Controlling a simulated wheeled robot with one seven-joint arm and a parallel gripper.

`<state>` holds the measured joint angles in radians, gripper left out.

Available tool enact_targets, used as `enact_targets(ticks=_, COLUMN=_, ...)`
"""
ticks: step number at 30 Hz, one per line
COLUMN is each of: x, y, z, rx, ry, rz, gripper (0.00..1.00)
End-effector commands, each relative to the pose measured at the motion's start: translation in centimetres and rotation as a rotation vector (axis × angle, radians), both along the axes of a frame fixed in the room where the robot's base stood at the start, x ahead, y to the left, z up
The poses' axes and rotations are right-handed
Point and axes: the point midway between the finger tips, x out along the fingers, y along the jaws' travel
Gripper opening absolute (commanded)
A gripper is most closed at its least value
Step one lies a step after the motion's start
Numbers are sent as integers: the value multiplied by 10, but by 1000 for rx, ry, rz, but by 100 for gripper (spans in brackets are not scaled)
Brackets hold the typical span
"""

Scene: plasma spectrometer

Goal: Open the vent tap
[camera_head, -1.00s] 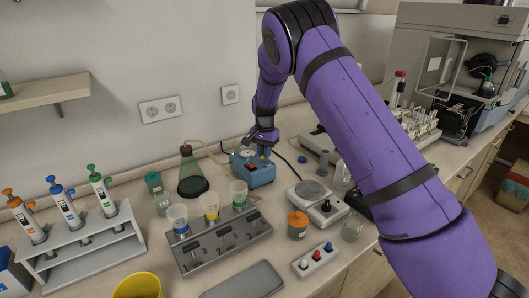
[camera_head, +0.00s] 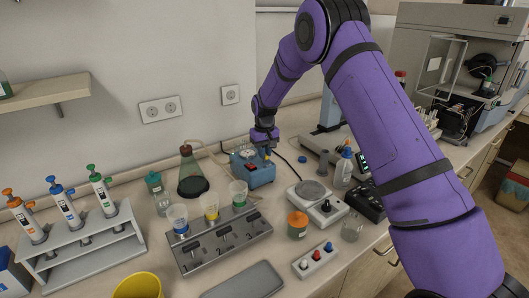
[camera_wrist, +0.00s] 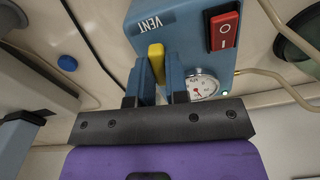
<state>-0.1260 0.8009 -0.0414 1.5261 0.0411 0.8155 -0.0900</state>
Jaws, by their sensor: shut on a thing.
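The blue pump box (camera_head: 260,176) stands on the bench near the wall. In the wrist view, its blue body (camera_wrist: 180,25) carries the VENT label, a red rocker switch (camera_wrist: 223,30) and a round gauge (camera_wrist: 203,84). The vent tap is a yellow lever (camera_wrist: 156,58) beside the label; its yellow also shows in the head view (camera_head: 267,152). My gripper (camera_wrist: 160,75) is shut on the yellow lever, with one blue finger on each side of it. In the head view my gripper (camera_head: 265,146) is above the box. The lever's lower end is hidden between the fingers.
A dark-filled flask (camera_head: 192,178) stands left of the box, with a hose running to it. A white balance-like device (camera_head: 318,203) and a wash bottle (camera_head: 344,168) stand to the right. A grey rack with several cups (camera_head: 225,240) is in front. The wall is close behind.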

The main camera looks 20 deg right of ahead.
Motion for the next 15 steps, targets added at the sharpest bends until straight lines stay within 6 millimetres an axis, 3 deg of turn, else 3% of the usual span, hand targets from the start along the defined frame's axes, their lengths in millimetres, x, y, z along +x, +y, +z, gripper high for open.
enact_targets(ticks=15, x=1, y=0, z=1, rx=0, ry=-3, rz=166, gripper=0)
